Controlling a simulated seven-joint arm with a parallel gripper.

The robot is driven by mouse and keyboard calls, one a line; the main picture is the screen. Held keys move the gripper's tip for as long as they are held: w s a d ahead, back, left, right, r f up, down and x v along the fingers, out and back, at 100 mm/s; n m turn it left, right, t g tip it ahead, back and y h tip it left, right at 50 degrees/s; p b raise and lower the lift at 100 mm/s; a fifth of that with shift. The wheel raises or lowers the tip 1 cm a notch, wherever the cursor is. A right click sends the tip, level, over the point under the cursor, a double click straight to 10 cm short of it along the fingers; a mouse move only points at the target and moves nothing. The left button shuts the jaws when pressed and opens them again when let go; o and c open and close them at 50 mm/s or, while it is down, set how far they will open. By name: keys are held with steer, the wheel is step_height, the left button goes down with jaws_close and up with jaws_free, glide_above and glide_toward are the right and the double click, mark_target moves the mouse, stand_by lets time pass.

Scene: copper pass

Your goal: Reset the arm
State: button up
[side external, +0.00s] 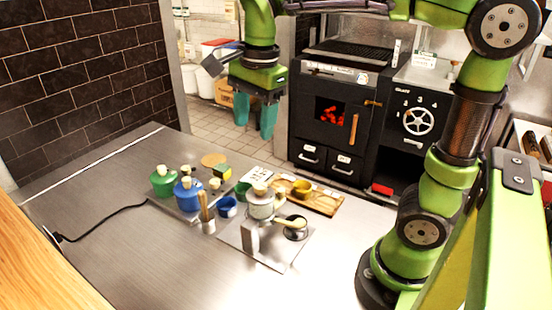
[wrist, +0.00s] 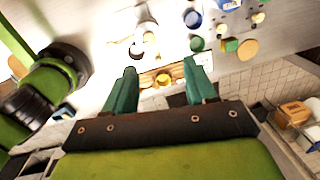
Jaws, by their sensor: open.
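My gripper (side external: 254,116) hangs from the green arm, high above the back part of the steel table (side external: 150,255), with its teal fingers pointing down. In the wrist view my gripper (wrist: 160,80) shows its two teal fingers spread apart with nothing between them. It is open and empty, well clear of the objects on the table.
A black oven (side external: 335,125) stands behind. The table's front left is mostly clear.

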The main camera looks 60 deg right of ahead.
steer(key=s+f+n+t+y, duration=0.1)
steer(key=s+f+n+t, duration=0.1)
steer(key=n, duration=0.5)
steer(key=s+f+n+t, duration=0.3)
steer(key=s+n, duration=0.3)
steer(key=n, duration=0.2)
steer(key=shift+s+d+t+y, duration=0.15)
steer(key=shift+s+t+y, duration=0.15)
steer(key=shift+t+y, duration=0.15)
steer(key=shift+f, duration=0.1)
